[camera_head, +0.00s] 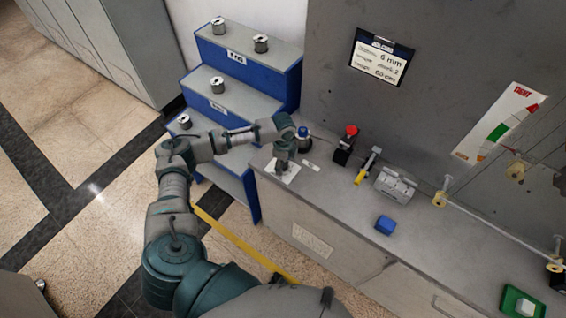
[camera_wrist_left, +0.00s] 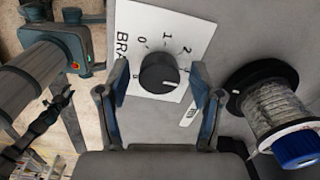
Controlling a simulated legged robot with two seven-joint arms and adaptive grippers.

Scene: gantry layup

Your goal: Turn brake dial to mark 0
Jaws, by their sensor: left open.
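The brake dial is a round black knob (camera_wrist_left: 159,73) on a white plate (camera_wrist_left: 178,22) lettered "BRA…" with marks 0, 1 and 2 visible in the left wrist view. Its short white pointer line is at the knob's right side, turned past mark 2. My left gripper (camera_wrist_left: 158,68) is open, with one finger on each side of the knob; I cannot tell whether they touch it. In the head view my left gripper (camera_head: 283,165) points down over the white dial plate (camera_head: 292,176) and mostly hides the knob. My right gripper is not in view.
A spool with a blue end (camera_wrist_left: 268,105) stands close right of the dial. Along the bench (camera_head: 340,205) are a red-topped black device (camera_head: 345,145), a yellow-handled tool (camera_head: 366,167), a grey metal block (camera_head: 394,185) and a blue block (camera_head: 385,225). Blue steps (camera_head: 270,75) holding spools stand left.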

